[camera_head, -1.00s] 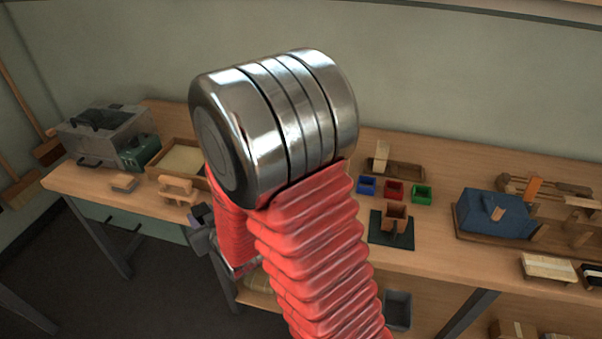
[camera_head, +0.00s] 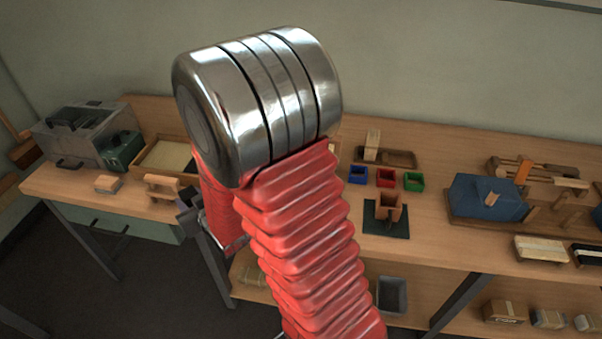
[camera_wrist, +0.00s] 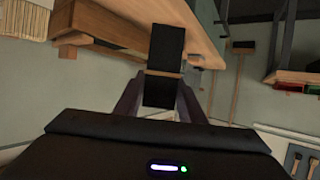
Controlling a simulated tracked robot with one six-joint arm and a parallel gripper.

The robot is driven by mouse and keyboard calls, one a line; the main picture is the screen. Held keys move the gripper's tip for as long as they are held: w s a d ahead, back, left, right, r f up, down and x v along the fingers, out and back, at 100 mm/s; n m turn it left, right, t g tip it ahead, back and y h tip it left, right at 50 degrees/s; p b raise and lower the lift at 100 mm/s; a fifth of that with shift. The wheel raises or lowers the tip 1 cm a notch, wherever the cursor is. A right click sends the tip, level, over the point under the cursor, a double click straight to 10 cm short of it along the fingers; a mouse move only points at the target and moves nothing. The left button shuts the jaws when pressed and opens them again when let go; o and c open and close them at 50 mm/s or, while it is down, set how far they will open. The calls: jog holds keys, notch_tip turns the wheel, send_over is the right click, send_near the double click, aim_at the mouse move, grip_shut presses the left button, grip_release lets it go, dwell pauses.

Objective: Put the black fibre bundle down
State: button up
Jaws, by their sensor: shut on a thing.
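The black fibre bundle (camera_wrist: 166,45) is a dark upright block with a tan band around it in the wrist view. My gripper (camera_wrist: 160,92) is shut on it, with one finger on each side at its lower part. The bundle is held clear in front of the wooden bench edge in that view. In the head view my red-sleeved arm crosses the middle of the picture, and the bundle cannot be made out there.
The wooden bench (camera_head: 450,240) runs along the wall. It carries blue, red and green bins (camera_head: 385,177), a brown holder on a dark mat (camera_head: 388,212), a blue block (camera_head: 488,198), and a grey case (camera_head: 80,130) at left. A grey bin (camera_head: 392,294) stands below.

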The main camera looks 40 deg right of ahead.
jog(key=w+d+r, duration=0.1)
jog(key=d+r, duration=0.1)
jog(key=d, duration=0.7)
jog(key=w+d+r, duration=0.2)
jog(key=d, duration=0.7)
jog(key=s+d, duration=0.3)
jog(key=d, duration=0.5)
jog(key=s+d+m+h, duration=0.1)
jog(key=s+d, duration=0.2)
jog(key=d, duration=0.6)
jog(key=shift+s+d+r+h, duration=0.2)
jog(key=shift+d+r+h, duration=0.1)
jog(key=shift+r, duration=0.15)
jog(key=shift+a, duration=0.1)
jog(key=shift+f, duration=2.95)
jog(key=shift+f, duration=2.05)
jog(key=shift+f, duration=0.1)
